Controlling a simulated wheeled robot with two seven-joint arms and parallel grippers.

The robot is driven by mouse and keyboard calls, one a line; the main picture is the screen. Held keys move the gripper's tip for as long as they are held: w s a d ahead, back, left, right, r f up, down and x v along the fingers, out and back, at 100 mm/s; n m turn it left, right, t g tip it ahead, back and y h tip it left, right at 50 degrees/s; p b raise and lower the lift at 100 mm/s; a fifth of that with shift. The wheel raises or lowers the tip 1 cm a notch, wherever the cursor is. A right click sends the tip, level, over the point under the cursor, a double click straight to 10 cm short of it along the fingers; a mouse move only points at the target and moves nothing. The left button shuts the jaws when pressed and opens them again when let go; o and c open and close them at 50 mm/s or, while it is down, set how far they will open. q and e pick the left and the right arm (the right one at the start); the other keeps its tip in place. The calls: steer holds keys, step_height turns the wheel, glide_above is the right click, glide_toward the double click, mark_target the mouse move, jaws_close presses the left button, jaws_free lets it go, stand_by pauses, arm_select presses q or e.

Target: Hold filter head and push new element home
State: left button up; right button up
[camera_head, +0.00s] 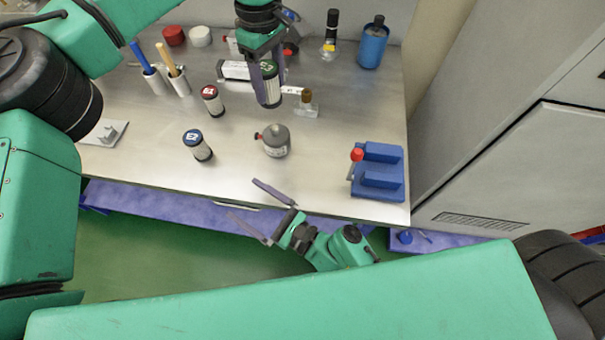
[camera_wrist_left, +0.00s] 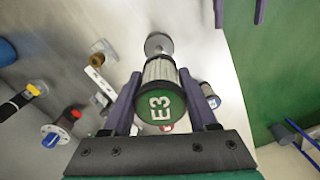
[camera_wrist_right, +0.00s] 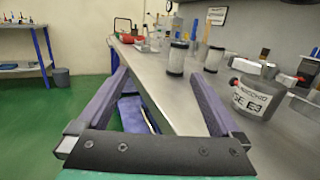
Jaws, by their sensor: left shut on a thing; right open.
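A filter element marked E3 (camera_wrist_left: 160,80), with a green cap and pleated pale side, is held in my left gripper (camera_head: 268,100). My left gripper is shut on it, above the bench and behind the grey filter head (camera_head: 276,142). The filter head is a rounded grey body with a red knob, standing on the bench. It shows large at the right of the right wrist view (camera_wrist_right: 258,98), with a label naming E3, and beyond the element in the left wrist view (camera_wrist_left: 158,43). My right gripper (camera_head: 243,198) is open and empty at the front bench edge, apart from the head.
Two more elements, red-capped (camera_head: 211,100) and blue-capped (camera_head: 197,146), stand left of the filter head. A blue fixture (camera_head: 385,180) with a red-knobbed lever sits at the right front. A blue bottle (camera_head: 371,45) and other small items stand at the back.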

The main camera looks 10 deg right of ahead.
steer(key=w+d+m+t+h, duration=0.1)
steer(key=d+m+h, duration=0.1)
steer(key=d, duration=0.2)
steer(key=w+d+m+t+h, duration=0.1)
steer(key=w+d+m+h, duration=0.1)
steer(key=d+h, duration=0.1)
steer(key=w+d+f+m+t+h, duration=0.1)
steer(key=w+d+t+h, duration=0.1)
steer(key=d, duration=0.3)
steer(key=shift+w+d+m+h, duration=0.1)
steer(key=shift+w+m+h, duration=0.05)
steer(key=shift+m+h, duration=0.2)
steer(key=x, duration=1.1)
steer(key=shift+w, duration=0.4)
steer(key=c, duration=1.4)
arm_select(q)
steer(key=m, duration=0.2)
glide_above(276, 128)
steer(key=shift+f, duration=3.95)
